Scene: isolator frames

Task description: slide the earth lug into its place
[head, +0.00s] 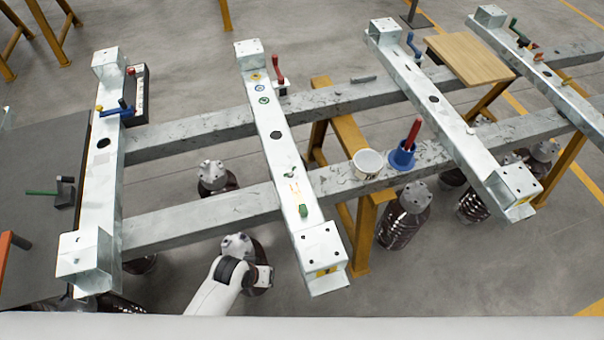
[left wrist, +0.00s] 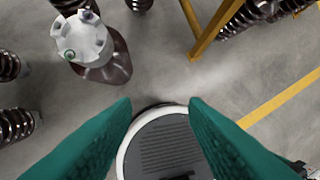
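I cannot make out the earth lug for certain. Small parts lie on the second galvanised cross beam (head: 272,130): an orange-marked piece (head: 295,190), a green piece (head: 303,210) and ringed fittings near its far end. My left gripper (left wrist: 160,103) shows in the left wrist view as two green fingers spread apart, with nothing held between their tips. They are over the floor, beside a brown insulator with a grey metal cap (left wrist: 82,40). In the head view, a white arm link of mine is low, below the near rail; its fingers are not visible. My right gripper is not in view.
Two long rails (head: 205,211) carry several cross beams on yellow trestles (head: 363,230). A white tub (head: 367,163) and a blue holder with a red handle (head: 402,154) stand on the near rail. A wooden board (head: 470,58) lies at upper right. Insulators stand underneath.

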